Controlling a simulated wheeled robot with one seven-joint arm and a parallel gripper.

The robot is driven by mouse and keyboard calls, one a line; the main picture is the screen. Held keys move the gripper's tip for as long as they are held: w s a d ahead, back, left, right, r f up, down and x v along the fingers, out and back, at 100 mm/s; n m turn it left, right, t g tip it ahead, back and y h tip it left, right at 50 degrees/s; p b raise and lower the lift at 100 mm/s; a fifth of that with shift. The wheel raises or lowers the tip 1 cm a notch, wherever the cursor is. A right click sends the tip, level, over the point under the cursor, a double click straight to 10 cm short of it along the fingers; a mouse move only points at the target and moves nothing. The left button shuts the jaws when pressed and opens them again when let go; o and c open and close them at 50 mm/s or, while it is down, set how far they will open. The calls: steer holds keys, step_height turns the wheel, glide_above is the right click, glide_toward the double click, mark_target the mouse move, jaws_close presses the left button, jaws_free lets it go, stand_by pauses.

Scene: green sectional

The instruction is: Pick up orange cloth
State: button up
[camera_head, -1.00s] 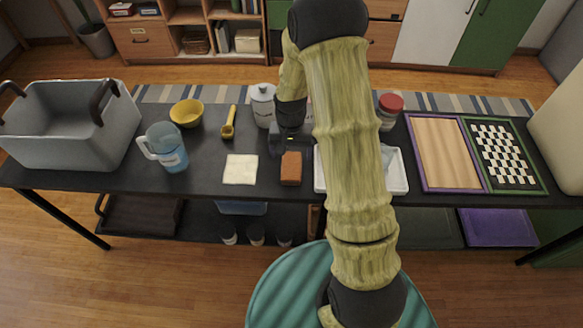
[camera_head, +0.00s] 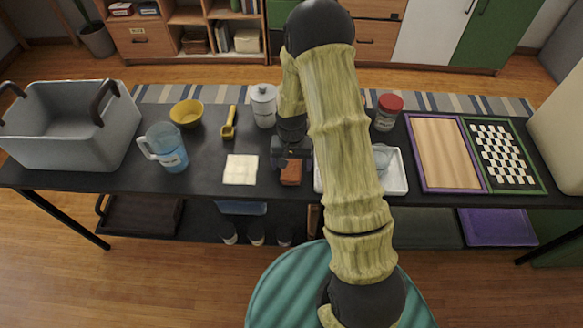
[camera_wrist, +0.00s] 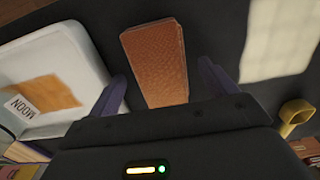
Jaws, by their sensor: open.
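The orange cloth (camera_head: 290,176) appears as a thick, textured, orange-brown rectangle lying on the dark table. In the wrist view the orange cloth (camera_wrist: 155,55) extends from between my fingers away toward the top edge. My gripper (camera_head: 291,158) is over its far end in the head view, partly hiding it. In the wrist view my gripper (camera_wrist: 162,80) is open, with one purple finger on each side of the cloth and visible gaps. Its exact height above the cloth is unclear.
A white tray (camera_head: 398,178) is close on the right, holding a flat orange piece (camera_wrist: 45,92) and a MOON label. A cream square (camera_head: 240,169) lies left. A yellow scoop (camera_head: 229,125), white canister (camera_head: 263,104) and blue pitcher (camera_head: 166,148) stand nearby.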

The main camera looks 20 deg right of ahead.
mark_target(291, 166)
steer(key=c, duration=1.1)
step_height(291, 166, up, 10)
steer(key=shift+r, duration=0.1)
steer(key=shift+o, duration=0.7)
steer(key=shift+c, duration=0.2)
steer(key=shift+a, duration=0.1)
